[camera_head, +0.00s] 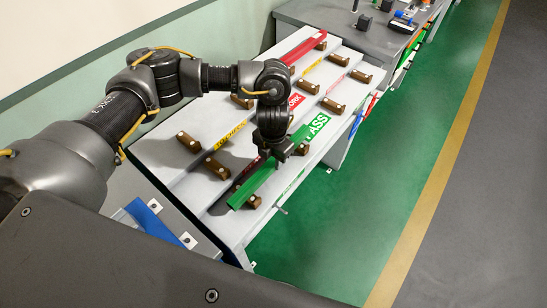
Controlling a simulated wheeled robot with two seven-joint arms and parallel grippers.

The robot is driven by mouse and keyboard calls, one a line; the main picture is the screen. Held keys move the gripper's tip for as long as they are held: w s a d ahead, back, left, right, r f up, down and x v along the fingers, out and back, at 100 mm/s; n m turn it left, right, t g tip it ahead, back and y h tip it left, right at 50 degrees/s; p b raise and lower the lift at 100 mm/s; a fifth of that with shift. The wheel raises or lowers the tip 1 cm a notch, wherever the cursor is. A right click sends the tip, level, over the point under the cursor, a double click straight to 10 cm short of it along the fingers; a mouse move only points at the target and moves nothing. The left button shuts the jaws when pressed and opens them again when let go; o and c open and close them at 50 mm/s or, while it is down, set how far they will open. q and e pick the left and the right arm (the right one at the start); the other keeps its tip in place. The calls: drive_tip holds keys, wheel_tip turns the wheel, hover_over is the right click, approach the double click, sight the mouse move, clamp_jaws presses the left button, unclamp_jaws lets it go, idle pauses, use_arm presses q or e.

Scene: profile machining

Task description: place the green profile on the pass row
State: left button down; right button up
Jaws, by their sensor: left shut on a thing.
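My left gripper (277,152) is shut on the green profile (258,183), a long bar slanting from lower left to upper right. The green profile is over the front of the grey stepped rack (185,179), close to the brown rests (252,202) of the lowest row. I cannot tell whether it touches them. My right gripper is not in view.
A red profile (303,48) lies on the back row. A dark red profile (243,173) shows partly behind the green one. Red (295,101) and yellow labels (229,136) mark other rows. A blue piece (158,221) lies at lower left. Green floor is clear at right.

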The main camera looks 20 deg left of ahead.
use_arm(q)
drive_tip(key=shift+f, duration=0.1)
drive_tip(key=c, duration=1.6)
unclamp_jaws()
drive_tip(key=shift+f, duration=0.1)
drive_tip(key=o, duration=0.5)
